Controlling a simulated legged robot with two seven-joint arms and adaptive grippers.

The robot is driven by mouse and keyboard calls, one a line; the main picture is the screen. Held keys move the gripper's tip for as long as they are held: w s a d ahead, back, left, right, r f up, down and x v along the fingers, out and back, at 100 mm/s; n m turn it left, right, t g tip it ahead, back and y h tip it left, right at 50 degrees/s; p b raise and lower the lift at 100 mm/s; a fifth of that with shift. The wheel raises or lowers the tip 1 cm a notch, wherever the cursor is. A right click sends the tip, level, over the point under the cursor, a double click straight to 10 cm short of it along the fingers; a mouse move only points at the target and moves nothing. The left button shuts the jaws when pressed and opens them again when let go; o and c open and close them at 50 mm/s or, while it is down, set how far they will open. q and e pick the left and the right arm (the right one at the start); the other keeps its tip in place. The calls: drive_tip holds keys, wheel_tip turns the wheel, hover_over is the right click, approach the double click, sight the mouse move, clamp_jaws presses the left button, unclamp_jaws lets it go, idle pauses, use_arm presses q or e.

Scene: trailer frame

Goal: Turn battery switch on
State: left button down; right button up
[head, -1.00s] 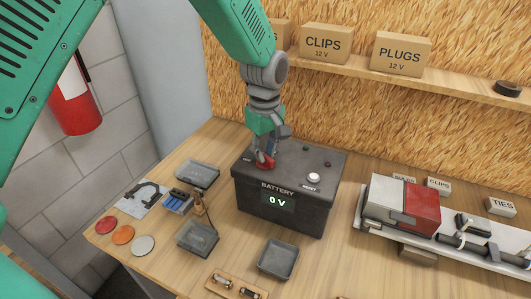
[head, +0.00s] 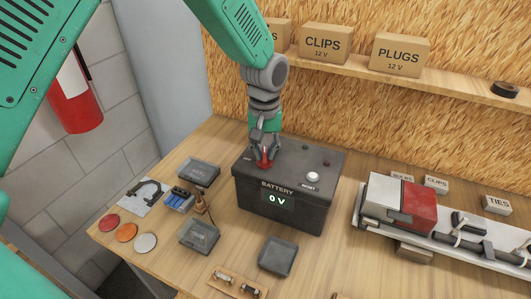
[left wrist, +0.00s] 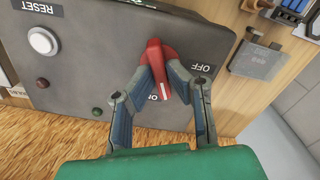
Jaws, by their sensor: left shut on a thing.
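The black battery box (head: 315,200) stands on the bench, and its display (head: 278,198) reads 0 V. The red battery switch (head: 264,164) is on the left part of its top. My left gripper (head: 263,160) reaches down from above and is shut on the switch. In the left wrist view the two fingers (left wrist: 160,68) pinch the red switch (left wrist: 153,53) from both sides. An OFF label and a partly covered ON label show by it. The white mark on the switch lies between these labels, near ON. My right gripper is not in view.
A white RESET button (head: 312,177) is on the battery's right front. Small trays (head: 277,256) and coloured discs (head: 126,232) lie left and in front. A red and white block (head: 400,203) stands right. Boxes (head: 400,53) sit on the shelf behind.

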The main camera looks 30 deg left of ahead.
use_arm(q)
drive_tip(key=m, duration=0.2)
drive_tip(key=shift+m, duration=0.4)
drive_tip(key=m, duration=0.3)
drive_tip(key=shift+w, duration=0.1)
drive_tip(key=c, duration=1.5)
unclamp_jaws()
drive_tip(key=shift+o, duration=0.2)
drive_tip(key=shift+r, duration=3)
